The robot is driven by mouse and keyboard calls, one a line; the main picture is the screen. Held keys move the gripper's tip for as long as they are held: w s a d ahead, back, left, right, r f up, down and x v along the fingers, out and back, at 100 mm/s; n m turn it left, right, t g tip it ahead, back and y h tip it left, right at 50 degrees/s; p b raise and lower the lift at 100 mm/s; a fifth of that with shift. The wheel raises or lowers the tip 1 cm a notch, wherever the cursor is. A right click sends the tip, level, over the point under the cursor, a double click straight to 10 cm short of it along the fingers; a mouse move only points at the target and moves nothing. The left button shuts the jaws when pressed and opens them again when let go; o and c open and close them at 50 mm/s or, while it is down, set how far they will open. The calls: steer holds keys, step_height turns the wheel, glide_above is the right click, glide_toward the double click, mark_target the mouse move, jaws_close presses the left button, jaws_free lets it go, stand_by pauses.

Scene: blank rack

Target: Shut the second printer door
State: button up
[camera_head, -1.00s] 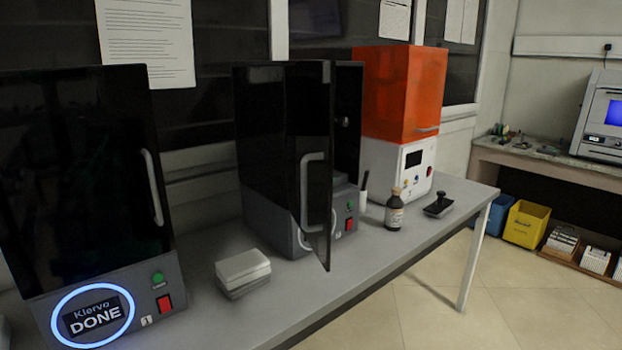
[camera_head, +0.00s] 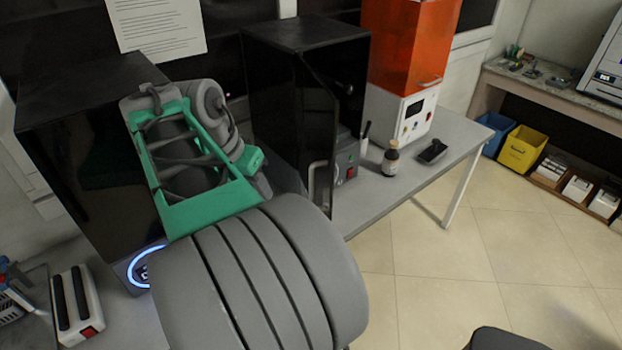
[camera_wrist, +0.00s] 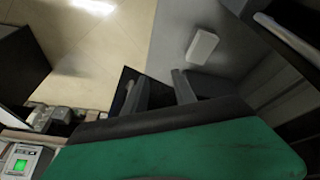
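The second printer (camera_head: 300,35) is the black cabinet in the middle of the head view. Its dark door (camera_head: 318,120) stands open, swung out from the cabinet.
The first printer (camera_head: 85,95), black with a lit blue ring, stands left, partly behind my arm. A white block (camera_wrist: 202,46) lies on the bench.

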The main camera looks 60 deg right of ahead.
mark_target(311, 188)
steer(key=s+d+r+m+g, duration=0.2)
steer(key=s+d+r+m, duration=0.1)
steer(key=s+d+m, duration=0.4)
steer(key=f, duration=0.2)
steer(key=s+f+b, duration=0.1)
steer(key=f, duration=0.1)
steer(key=s+f+b, duration=0.1)
steer(key=f, duration=0.1)
steer(key=shift+s+d, duration=0.15)
steer(key=shift+d, duration=0.2)
steer(key=shift+d+f, duration=0.15)
steer(key=shift+f, duration=0.15)
jaws_close()
stand_by(0.3)
